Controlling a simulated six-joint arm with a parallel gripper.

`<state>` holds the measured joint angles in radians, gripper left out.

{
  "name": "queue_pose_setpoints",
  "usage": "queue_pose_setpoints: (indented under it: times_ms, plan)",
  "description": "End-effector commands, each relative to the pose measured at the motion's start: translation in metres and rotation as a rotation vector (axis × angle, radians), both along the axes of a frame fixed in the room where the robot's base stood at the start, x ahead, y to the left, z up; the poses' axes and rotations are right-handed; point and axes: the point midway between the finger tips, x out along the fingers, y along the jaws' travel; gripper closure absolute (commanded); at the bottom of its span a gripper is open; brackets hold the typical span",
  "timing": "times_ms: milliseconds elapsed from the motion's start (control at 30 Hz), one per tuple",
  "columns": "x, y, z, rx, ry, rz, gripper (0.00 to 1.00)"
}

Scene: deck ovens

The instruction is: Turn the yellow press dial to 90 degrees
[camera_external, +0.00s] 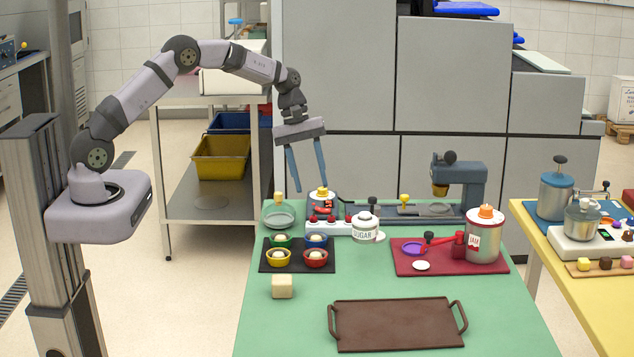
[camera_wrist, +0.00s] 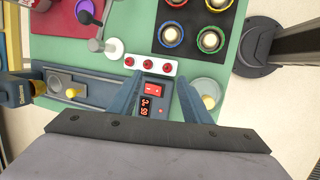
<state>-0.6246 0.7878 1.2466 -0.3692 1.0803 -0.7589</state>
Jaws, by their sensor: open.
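The blue-grey press (camera_external: 459,178) stands at the back of the green table. A yellow knob (camera_external: 404,201), apparently the press dial, rises from the left part of its long base; it also shows in the wrist view (camera_wrist: 73,93). Its angle is too small to read. My gripper (camera_external: 309,186) is open and empty, pointing down above the small dark device (camera_external: 322,205) with a red display. It is left of the yellow knob in the external view and apart from it. In the wrist view, the fingers (camera_wrist: 157,82) frame the device's red switch (camera_wrist: 154,89).
A white strip with red knobs (camera_external: 325,228), a sugar jar (camera_external: 365,229) and a glass dish (camera_external: 278,216) stand close by. A black tray (camera_external: 265,266) with coloured cups and a red mat (camera_external: 400,267) lie nearer the front. A grey cabinet stands behind.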

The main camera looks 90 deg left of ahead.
Motion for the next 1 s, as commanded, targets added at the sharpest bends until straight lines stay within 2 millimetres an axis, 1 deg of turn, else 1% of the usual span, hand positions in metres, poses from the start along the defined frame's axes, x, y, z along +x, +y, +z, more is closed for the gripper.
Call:
queue_pose_setpoints:
  times_ms: [33,133,200,300,400,500,733,867,1000]
  plan:
    - [-0.008,0.02,-0.011,0.104,0.013,-0.075,0.56]
    - [-0.017,0.062,-0.021,0.316,0.026,-0.254,0.56]
    - [-0.015,0.089,-0.02,0.453,0.025,-0.388,0.56]
    - [-0.004,0.116,-0.013,0.609,0.003,-0.56,0.56]
    - [0.006,0.122,-0.008,0.664,-0.025,-0.641,0.56]
    - [0.007,0.123,-0.008,0.676,-0.027,-0.686,0.56]
    - [0.007,0.123,-0.01,0.677,-0.026,-0.702,0.56]
    - [0.009,0.125,-0.017,0.674,-0.025,-0.701,0.56]
    - [0.012,0.129,-0.03,0.673,-0.025,-0.7,0.56]
